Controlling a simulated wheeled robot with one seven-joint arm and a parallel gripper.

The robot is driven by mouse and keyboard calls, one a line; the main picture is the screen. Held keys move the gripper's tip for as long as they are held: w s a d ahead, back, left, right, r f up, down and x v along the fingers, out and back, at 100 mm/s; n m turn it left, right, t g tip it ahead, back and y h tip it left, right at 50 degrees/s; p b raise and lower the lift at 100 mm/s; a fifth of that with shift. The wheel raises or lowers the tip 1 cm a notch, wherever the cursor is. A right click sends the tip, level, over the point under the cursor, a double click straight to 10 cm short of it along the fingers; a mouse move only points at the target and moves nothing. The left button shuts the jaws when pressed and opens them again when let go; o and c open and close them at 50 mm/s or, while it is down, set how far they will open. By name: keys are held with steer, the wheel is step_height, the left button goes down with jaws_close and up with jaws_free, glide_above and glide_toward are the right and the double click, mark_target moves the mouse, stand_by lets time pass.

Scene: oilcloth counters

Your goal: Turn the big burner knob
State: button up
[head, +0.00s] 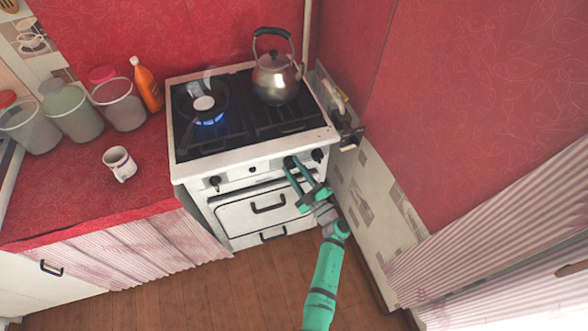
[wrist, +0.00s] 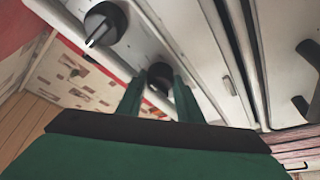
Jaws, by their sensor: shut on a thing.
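The white stove (head: 250,172) has black knobs along its front panel. My gripper (head: 288,166) reaches up from the lower right to a black knob on the right half of the panel. In the wrist view this knob (wrist: 160,74) sits between the fingertips of my gripper (wrist: 160,88), which is shut on it; the fingers and wrist hide part of it. Another knob (head: 317,155) is just to its right, also seen in the wrist view (wrist: 105,27) with a pale pointer mark. A third knob (head: 214,183) is at the panel's left. No label shows which is the big burner's.
A blue flame (head: 210,122) burns under a dark pan (head: 187,111) at the left. A steel kettle (head: 277,82) stands at the back right. Oven handles (head: 268,208) project below the panel. A tiled wall (head: 368,195) is close on the right; floor (head: 270,290) in front is clear.

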steer(key=o, duration=1)
steer(key=shift+o, duration=0.2)
steer(key=shift+m, duration=0.3)
steer(key=m, duration=0.2)
steer(key=m+t+h, duration=0.1)
steer(key=m, duration=0.1)
steer(key=m+t+h, duration=0.1)
steer(key=m, duration=0.1)
steer(key=shift+a+f, duration=0.2)
steer(key=shift+a, duration=0.05)
steer(key=m+h, duration=0.1)
steer(key=m, duration=0.1)
steer(key=m+t, duration=0.1)
steer(key=m, duration=0.1)
steer(key=shift+s+a+h, duration=0.1)
steer(key=shift+a+h, duration=0.2)
steer(key=shift+h, duration=0.1)
steer(key=shift+m+t+h, duration=0.3)
steer(key=shift+m+h, duration=0.1)
steer(key=shift+m, duration=0.6)
steer(key=v, duration=1.2)
steer(key=s+a+r+m+h, duration=0.1)
steer(key=s+h, duration=0.2)
steer(key=s, duration=0.8)
steer(key=s+a+r+m+g+h, duration=0.1)
steer(key=s+m+h, duration=0.1)
steer(key=s, duration=0.9)
steer(key=shift+s+a+r+m+g+h, duration=0.25)
steer(key=shift+r+m+g+h, duration=0.1)
steer(key=shift+h, duration=0.45)
